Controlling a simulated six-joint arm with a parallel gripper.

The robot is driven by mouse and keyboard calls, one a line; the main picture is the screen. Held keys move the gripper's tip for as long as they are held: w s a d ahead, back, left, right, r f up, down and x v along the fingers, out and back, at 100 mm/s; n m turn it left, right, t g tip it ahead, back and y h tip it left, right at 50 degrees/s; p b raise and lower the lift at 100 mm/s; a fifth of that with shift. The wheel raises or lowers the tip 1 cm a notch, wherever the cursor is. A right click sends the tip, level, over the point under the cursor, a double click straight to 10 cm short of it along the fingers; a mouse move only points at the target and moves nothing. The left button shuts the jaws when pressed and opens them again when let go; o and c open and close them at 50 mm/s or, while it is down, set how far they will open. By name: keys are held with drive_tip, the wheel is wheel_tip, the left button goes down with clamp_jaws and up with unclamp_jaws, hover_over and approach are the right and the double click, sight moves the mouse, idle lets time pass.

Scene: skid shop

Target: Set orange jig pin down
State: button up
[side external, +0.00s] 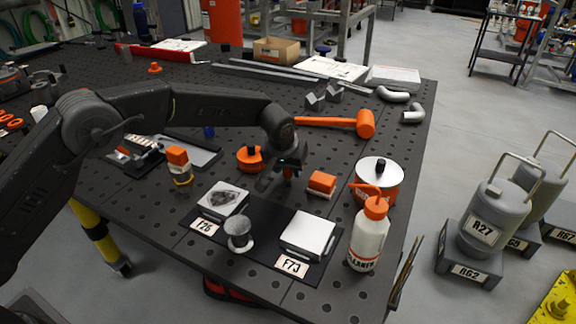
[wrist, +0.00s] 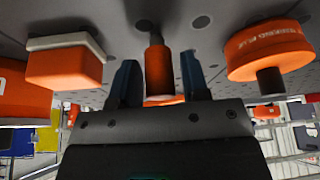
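The orange jig pin (wrist: 158,72) stands upright between my two fingers in the wrist view, with a narrower dark end toward the table. A gap shows between the pin and each dark finger, so my gripper (wrist: 159,84) is open around it. In the side external view my gripper (side external: 281,172) is low over the black perforated table, and a little of the orange pin (side external: 289,172) shows at the fingers. I cannot tell whether the pin's end rests on the surface or sits in a hole.
An orange block on a pale base (side external: 321,183) and an orange marking-blue tin (side external: 249,159) stand close on either side. A black mat (side external: 262,255) with pale plates lies in front. An orange pot (side external: 378,182), a cleaner bottle (side external: 368,235) and an orange mallet (side external: 340,122) are nearby.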

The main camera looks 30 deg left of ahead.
drive_tip(key=shift+o, duration=0.8)
drive_tip(key=shift+r, duration=0.3)
drive_tip(key=v, duration=1.1)
drive_tip(key=shift+s+r, duration=0.2)
drive_tip(key=shift+r, duration=0.15)
